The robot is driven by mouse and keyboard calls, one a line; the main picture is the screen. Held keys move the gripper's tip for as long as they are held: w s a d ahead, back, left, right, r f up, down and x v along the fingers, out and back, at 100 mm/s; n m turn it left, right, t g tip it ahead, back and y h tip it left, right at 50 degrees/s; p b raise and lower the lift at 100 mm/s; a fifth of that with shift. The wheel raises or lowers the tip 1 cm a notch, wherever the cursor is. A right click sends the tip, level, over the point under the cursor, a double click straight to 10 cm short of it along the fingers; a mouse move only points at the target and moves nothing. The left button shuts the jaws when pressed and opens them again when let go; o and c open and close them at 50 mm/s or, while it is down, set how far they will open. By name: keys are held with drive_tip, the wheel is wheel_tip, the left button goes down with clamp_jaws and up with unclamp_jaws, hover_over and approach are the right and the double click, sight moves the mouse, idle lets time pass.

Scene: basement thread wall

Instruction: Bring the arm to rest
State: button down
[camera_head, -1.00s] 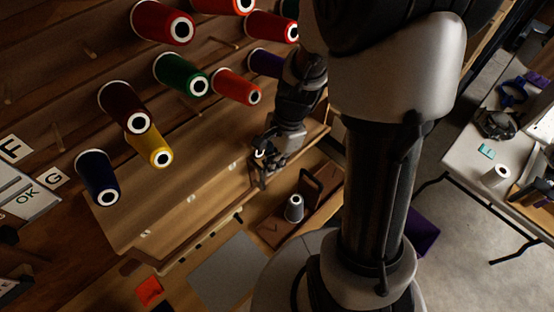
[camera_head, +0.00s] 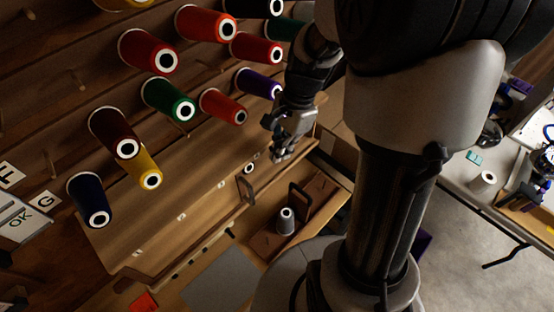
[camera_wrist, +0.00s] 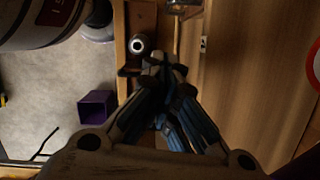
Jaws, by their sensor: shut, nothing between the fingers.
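My gripper (camera_head: 281,153) is in the middle of the head view, in front of the thread wall and above the wooden tray. It points downward and is empty. In the wrist view my gripper (camera_wrist: 167,62) has its fingers drawn together with nothing between them. My arm comes down from the top of the head view, with its upper links at the right. The gripper hangs free, apart from the spools on the wall.
Several thread spools, such as a green one (camera_head: 168,99) and a purple one (camera_head: 258,83), stick out from the wall. A grey spool (camera_head: 286,221) stands in a wooden tray (camera_head: 322,210) with a dark handle below my gripper. A white table (camera_head: 470,190) stands at the right.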

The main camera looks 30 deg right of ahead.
drive_tip(key=s+a+r+n+t+h+b, duration=0.1)
drive_tip(key=s+a+n+t+b, duration=0.1)
drive_tip(key=s+n+b, duration=0.3)
drive_tip(key=s+a+r+n+t+h+b, duration=0.1)
drive_tip(key=s+a+r+n+t+b, duration=0.1)
drive_tip(key=s+n+b, duration=0.4)
drive_tip(key=s+a+n+t, duration=0.1)
drive_tip(key=s+a+n, duration=0.1)
drive_tip(key=n, duration=0.3)
drive_tip(key=shift+h+b, duration=0.3)
drive_tip(key=shift+h, duration=0.1)
drive_tip(key=shift+s+a, duration=0.1)
drive_tip(key=shift+a, duration=0.1)
